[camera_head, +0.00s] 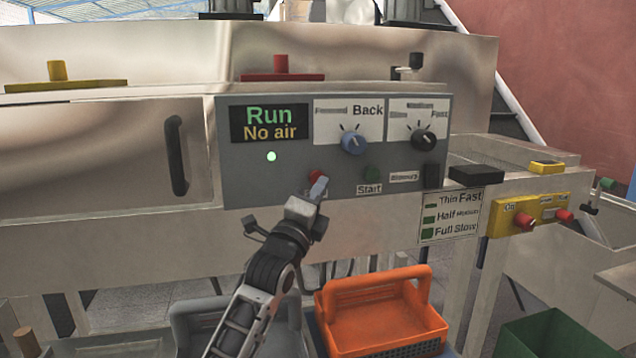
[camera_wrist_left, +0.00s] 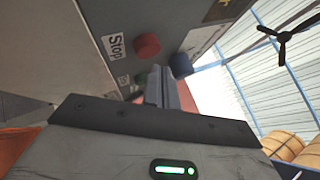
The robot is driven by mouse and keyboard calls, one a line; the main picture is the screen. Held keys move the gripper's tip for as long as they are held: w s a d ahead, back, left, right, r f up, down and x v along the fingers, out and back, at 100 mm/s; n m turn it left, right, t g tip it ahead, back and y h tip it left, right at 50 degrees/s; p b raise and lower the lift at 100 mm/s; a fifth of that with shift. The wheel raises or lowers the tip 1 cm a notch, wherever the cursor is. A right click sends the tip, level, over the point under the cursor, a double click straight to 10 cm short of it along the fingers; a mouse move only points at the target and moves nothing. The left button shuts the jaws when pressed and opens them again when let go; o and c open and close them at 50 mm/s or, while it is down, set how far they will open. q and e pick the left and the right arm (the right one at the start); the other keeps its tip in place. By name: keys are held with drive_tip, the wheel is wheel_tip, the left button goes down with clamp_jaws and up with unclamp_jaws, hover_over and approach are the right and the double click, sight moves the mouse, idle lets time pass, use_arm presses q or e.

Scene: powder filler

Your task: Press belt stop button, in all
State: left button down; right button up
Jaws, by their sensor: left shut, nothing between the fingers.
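A grey control panel (camera_head: 240,180) carries a red button (camera_head: 316,175), partly hidden behind my left gripper (camera_head: 318,190). In the left wrist view the red button (camera_wrist_left: 146,45) sits beside a white "Stop" label (camera_wrist_left: 115,46). My left gripper is shut and empty, with its fingertips just in front of the panel at the red button. In the left wrist view the fingers (camera_wrist_left: 162,88) lie below the red button in the picture. I cannot tell whether they touch it. The display (camera_head: 265,123) reads "Run, No air". My right gripper is not in view.
Right of the red button are a green Start button (camera_head: 371,172), a blue knob (camera_head: 353,143) and a black knob (camera_head: 424,138). A yellow box (camera_head: 545,212) with red buttons is further right. An orange basket (camera_head: 375,315) and a grey basket (camera_head: 195,325) stand below.

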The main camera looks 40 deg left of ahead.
use_arm(q)
drive_tip(key=shift+w+a, duration=0.1)
idle(1.0)
idle(0.9)
drive_tip(key=shift+w+a, duration=0.1)
drive_tip(key=shift+w+a, duration=0.2)
drive_tip(key=shift+a, duration=0.05)
idle(0.6)
